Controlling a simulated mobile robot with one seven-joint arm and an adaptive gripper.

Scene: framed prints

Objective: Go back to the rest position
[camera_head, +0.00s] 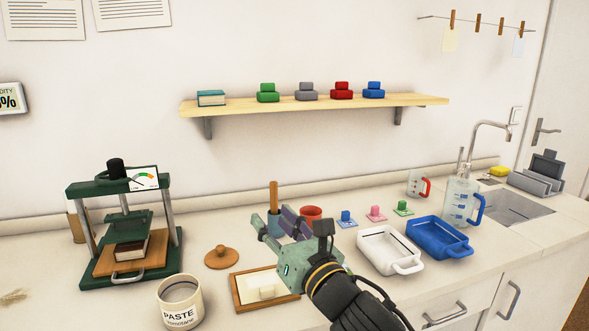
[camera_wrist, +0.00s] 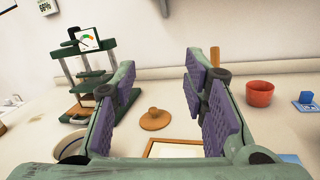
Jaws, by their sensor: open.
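My gripper (camera_head: 272,226) is green with purple finger pads and hangs above the counter, at the middle of the head view. In the wrist view my gripper (camera_wrist: 158,90) has its fingers spread wide with nothing between them. A wooden frame (camera_head: 237,294) with a pale inside lies flat on the counter, below and left of my gripper. The frame also shows in the wrist view (camera_wrist: 178,148), partly hidden by my gripper.
A green press (camera_head: 92,267), a paste pot (camera_head: 181,303) and a wooden lid (camera_head: 222,257) stand to the left. A white tray (camera_head: 372,262), a blue tray (camera_head: 424,254) and a jug (camera_head: 459,203) stand right. A shelf (camera_head: 290,106) hangs on the wall behind.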

